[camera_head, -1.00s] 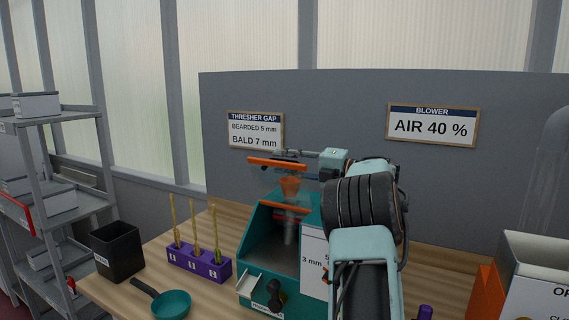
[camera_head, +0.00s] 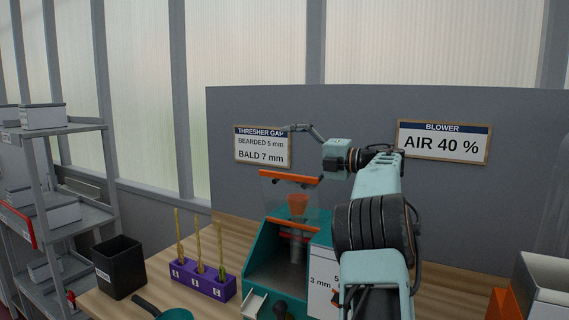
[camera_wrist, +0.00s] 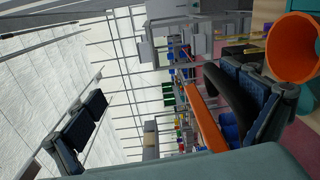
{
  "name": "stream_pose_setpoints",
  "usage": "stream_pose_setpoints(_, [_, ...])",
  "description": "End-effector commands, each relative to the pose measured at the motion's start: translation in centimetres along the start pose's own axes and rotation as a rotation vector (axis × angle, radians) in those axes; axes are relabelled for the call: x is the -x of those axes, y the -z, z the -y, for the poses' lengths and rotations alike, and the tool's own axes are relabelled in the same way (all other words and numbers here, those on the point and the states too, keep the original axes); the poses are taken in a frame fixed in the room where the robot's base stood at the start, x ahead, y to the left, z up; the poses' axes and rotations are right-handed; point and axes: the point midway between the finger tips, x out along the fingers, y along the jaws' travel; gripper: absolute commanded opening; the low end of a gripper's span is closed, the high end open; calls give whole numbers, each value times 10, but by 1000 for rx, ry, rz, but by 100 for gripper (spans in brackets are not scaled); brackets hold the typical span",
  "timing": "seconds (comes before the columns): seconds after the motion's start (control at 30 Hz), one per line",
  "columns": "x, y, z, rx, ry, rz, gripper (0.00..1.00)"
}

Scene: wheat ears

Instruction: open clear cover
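The teal thresher (camera_head: 262,248) stands on the wooden table, left of my arm. Its clear cover (camera_head: 276,190) stands raised above the front opening, with an orange bar (camera_head: 290,178) along its top edge. The transparent panel is faint. An orange funnel (camera_head: 298,203) shows behind it, and large at the upper right of the wrist view (camera_wrist: 293,48). My gripper (camera_head: 298,128) is above the orange bar and apart from it in the head view.
A purple rack (camera_head: 205,283) with wheat ears, a black bin (camera_head: 119,268) and a teal pan (camera_head: 172,314) are left of the thresher. A grey shelf (camera_head: 85,225) is at far left. A white box (camera_head: 548,285) is at right. A grey panel (camera_head: 350,110) with signs stands behind.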

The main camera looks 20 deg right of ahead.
Motion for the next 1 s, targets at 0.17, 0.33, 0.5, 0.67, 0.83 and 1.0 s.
stream_pose_setpoints(0.17, [6,-3,-11,12,-4,10,72])
stream_pose_setpoints(0.33, [15,-3,-10,12,-4,10,67])
stream_pose_setpoints(0.5, [27,-2,-9,12,-5,9,61])
stream_pose_setpoints(0.67, [36,-1,-6,8,-2,6,29])
stream_pose_setpoints(0.83, [47,-1,-2,4,-1,4,29])
stream_pose_setpoints(1.0, [58,0,0,2,0,4,29])
